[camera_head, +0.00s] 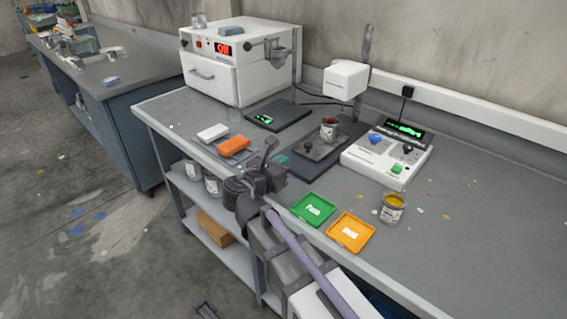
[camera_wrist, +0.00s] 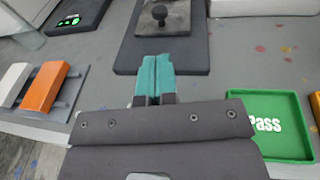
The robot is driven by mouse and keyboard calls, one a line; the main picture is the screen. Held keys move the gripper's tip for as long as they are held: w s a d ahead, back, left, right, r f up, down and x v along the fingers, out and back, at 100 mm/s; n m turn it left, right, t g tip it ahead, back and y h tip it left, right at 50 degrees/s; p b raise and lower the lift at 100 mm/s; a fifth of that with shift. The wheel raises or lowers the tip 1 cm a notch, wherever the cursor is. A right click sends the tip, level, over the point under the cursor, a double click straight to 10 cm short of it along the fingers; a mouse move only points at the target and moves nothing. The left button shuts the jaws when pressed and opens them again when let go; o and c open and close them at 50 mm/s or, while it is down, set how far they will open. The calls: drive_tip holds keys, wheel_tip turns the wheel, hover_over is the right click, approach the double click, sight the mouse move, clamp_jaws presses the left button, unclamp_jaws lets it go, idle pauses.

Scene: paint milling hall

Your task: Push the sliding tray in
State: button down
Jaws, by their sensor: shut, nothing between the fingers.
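The sliding tray (camera_head: 322,149) is a small dark grey plate with a black knob at its front end, lying on a flat dark base (camera_head: 352,139). A small can with dark red contents (camera_head: 329,129) stands on the tray. In the wrist view the tray's plate (camera_wrist: 181,16) shows at the top, cut off by the frame, with its knob (camera_wrist: 160,13) upright. My gripper (camera_wrist: 154,62) is shut and empty, its teal fingertips together, over the front edge of the base and short of the knob. In the head view the gripper (camera_head: 284,160) is left of the knob, apart from it.
A green Pass tray (camera_head: 313,209), an orange tray (camera_head: 351,233) and a can of yellow paint (camera_head: 392,208) are at the front right. White and orange blocks (camera_head: 234,147) lie left. A white box head (camera_head: 345,80) overhangs the base. A control unit (camera_head: 386,155) stands right.

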sight(306, 146)
drive_tip(key=b+x, duration=0.1)
drive_tip(key=x, duration=1)
drive_tip(key=shift+w+d+b, duration=0.1)
drive_tip(key=shift+b, duration=0.25)
